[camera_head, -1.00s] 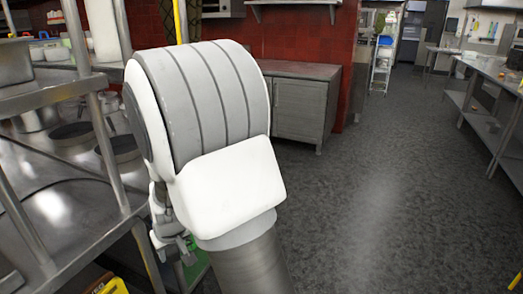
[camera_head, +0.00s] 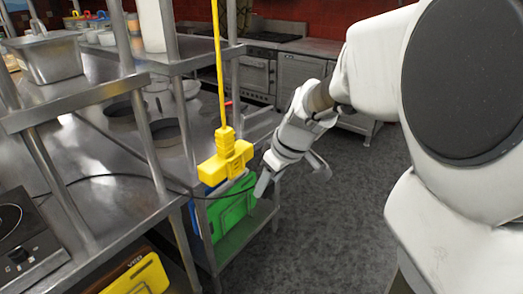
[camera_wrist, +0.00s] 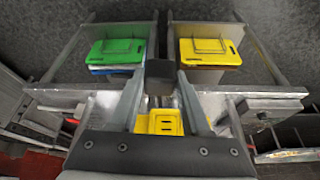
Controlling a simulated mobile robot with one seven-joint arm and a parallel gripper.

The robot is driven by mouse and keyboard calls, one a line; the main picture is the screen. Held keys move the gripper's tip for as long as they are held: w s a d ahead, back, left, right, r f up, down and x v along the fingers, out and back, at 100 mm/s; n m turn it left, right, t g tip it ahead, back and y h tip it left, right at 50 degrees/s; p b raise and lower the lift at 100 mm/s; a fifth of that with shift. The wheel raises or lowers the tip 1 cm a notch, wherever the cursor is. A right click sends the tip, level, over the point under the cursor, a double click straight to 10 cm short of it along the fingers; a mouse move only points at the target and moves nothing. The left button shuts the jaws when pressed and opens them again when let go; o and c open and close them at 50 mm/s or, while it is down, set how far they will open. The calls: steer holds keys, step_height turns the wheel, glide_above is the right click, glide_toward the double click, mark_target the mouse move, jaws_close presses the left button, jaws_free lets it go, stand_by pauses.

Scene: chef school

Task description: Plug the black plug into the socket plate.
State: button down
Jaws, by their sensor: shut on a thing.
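The yellow socket plate (camera_head: 226,160) hangs upright on a yellow cord, in front of the metal shelving. My gripper (camera_head: 264,184) is just right of it in the head view, reaching in from the right and apart from it. In the wrist view my gripper's fingers are shut on the black plug (camera_wrist: 160,77), a dark block between the fingertips. The head view does not show the plug clearly. A thin dark cable (camera_head: 110,177) runs from the left across the counter toward my gripper. A slotted yellow piece (camera_wrist: 159,122) shows between the fingers; I cannot tell if it is the socket plate.
The metal counter (camera_head: 97,142) and its shelf posts stand close on the left, with a hotplate (camera_head: 22,235) at the edge. Open floor (camera_head: 335,215) lies to the right.

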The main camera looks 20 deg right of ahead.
mark_target(244, 163)
steer(key=shift+n+y, duration=0.3)
steer(key=shift+n, duration=0.3)
steer(key=w+a+r+p, duration=0.2)
steer(key=w+a+r, duration=0.1)
steer(key=shift+w+a+r+p, duration=0.1)
steer(key=shift+a+r+p, duration=0.05)
steer(key=shift+r+p, duration=0.15)
steer(key=shift+b, duration=0.7)
stand_by(0.9)
steer(key=shift+w+a, duration=0.4)
steer(key=shift+w, duration=0.2)
stand_by(0.4)
steer(key=shift+c, duration=1.4)
jaws_free()
